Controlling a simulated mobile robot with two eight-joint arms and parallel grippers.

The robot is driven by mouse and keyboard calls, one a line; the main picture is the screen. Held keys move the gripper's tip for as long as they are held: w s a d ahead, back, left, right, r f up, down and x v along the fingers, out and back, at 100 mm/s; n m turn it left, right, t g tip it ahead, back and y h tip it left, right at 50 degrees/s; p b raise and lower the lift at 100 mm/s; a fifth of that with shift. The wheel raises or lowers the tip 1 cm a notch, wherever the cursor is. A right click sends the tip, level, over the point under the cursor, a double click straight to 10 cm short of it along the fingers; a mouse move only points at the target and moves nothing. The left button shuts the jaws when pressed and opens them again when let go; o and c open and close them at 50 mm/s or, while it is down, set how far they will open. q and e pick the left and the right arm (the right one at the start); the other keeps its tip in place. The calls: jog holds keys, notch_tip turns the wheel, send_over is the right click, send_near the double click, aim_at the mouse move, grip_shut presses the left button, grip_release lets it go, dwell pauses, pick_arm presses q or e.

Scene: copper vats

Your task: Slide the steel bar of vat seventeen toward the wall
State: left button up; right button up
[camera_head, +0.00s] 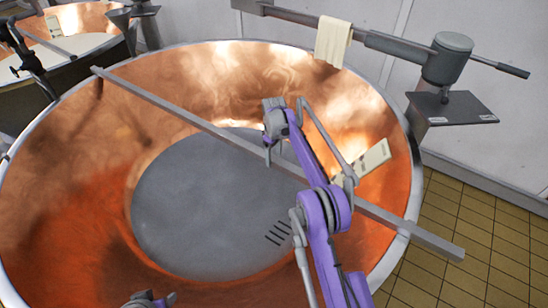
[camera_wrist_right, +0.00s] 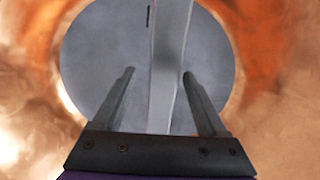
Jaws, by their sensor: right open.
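The steel bar (camera_head: 200,124) lies across the copper vat (camera_head: 70,215), from the rim at upper left to past the rim at lower right. My right gripper (camera_head: 269,155) is above the bar's middle, over the vat. In the right wrist view the bar (camera_wrist_right: 170,70) runs between the two open fingers (camera_wrist_right: 158,75), with a gap on each side. A small part of my left arm's end (camera_head: 150,300) shows at the bottom edge; its fingers cannot be made out.
A pale plate (camera_head: 362,165) is inside the vat's right side, its marking unreadable. A grey pivot arm (camera_head: 395,45) with a cream cloth (camera_head: 333,40) crosses behind the far rim, before the white wall (camera_head: 500,110). Another vat (camera_head: 85,18) stands at upper left. Tiled floor (camera_head: 470,215) is clear at right.

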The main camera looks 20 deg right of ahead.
notch_tip(320, 180, up, 10)
jog(key=p, duration=0.1)
jog(key=shift+f, duration=0.15)
dwell(0.4)
jog(key=s+a+r+m+t, duration=0.1)
jog(key=s+a+r+m, duration=0.1)
jog(key=s+r, duration=0.55)
jog(key=s+a+r+m+t, duration=0.15)
jog(key=s+r, duration=0.35)
jog(key=s, duration=0.5)
jog(key=s+f+m+t, duration=0.1)
jog(key=s+f, duration=0.2)
jog(key=s, duration=0.5)
jog(key=s+a+f+m+t, duration=0.1)
jog(key=s+f, duration=0.2)
jog(key=s, duration=0.6)
jog(key=s+f+m+t, duration=0.1)
jog(key=s+f, duration=0.3)
jog(key=s, duration=0.4)
jog(key=shift+s+a+m, duration=0.35)
jog(key=shift+a+m, duration=0.05)
jog(key=shift+m, duration=0.15)
